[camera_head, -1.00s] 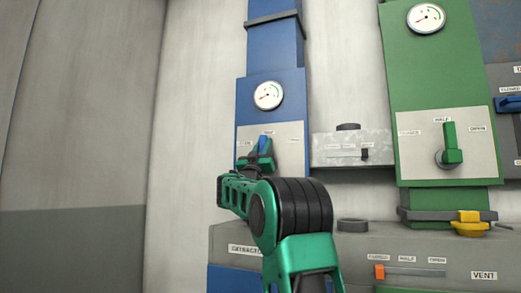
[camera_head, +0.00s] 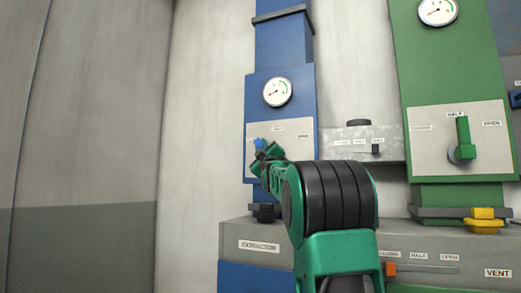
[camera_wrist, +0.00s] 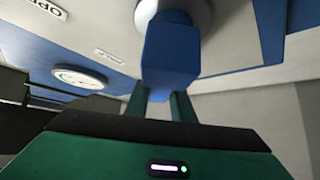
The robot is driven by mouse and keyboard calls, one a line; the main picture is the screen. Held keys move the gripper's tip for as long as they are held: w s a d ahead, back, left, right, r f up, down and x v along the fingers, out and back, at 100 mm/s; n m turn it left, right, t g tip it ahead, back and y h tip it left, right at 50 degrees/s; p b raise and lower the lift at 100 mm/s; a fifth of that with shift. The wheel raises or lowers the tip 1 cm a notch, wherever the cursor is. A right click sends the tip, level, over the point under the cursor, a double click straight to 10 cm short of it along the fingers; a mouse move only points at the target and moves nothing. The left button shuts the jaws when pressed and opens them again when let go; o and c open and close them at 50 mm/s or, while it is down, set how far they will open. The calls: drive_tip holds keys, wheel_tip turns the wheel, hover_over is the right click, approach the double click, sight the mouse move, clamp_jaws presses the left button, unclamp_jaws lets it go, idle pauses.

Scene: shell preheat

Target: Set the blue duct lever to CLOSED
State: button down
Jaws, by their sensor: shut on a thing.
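The blue duct panel (camera_head: 290,158) is on the blue duct at centre, with the HALF label (camera_head: 278,128) at the top and the OPEN label (camera_head: 303,136) at the right. The blue lever (camera_head: 257,142) leans to the upper left, at the panel's left side; the label there is hidden. In the wrist view the lever (camera_wrist: 170,62) stands out from its round pale hub (camera_wrist: 190,15). My gripper (camera_head: 264,152) is shut on the lever, its fingers (camera_wrist: 160,105) on either side of it. It covers the pivot in the head view.
A gauge (camera_head: 277,92) sits above the blue panel. A grey slider box (camera_head: 360,144) is close at the right, then the green duct's lever (camera_head: 463,138), pointing up. The EXTRACTOR console (camera_head: 235,236) juts out below. The left wall is bare.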

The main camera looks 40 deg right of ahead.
drive_tip(key=shift+w+a+f+n+y, duration=0.25)
drive_tip(key=shift+w+n+y, duration=0.15)
drive_tip(key=shift+n, duration=0.2)
drive_tip(key=shift+y, duration=0.3)
drive_tip(key=c, duration=1.5)
unclamp_jaws()
drive_tip(key=shift+s, duration=0.3)
drive_tip(key=v, duration=1)
drive_tip(key=shift+w+a+f, duration=0.1)
drive_tip(key=shift+a+f, duration=0.05)
drive_tip(key=shift+f, duration=0.2)
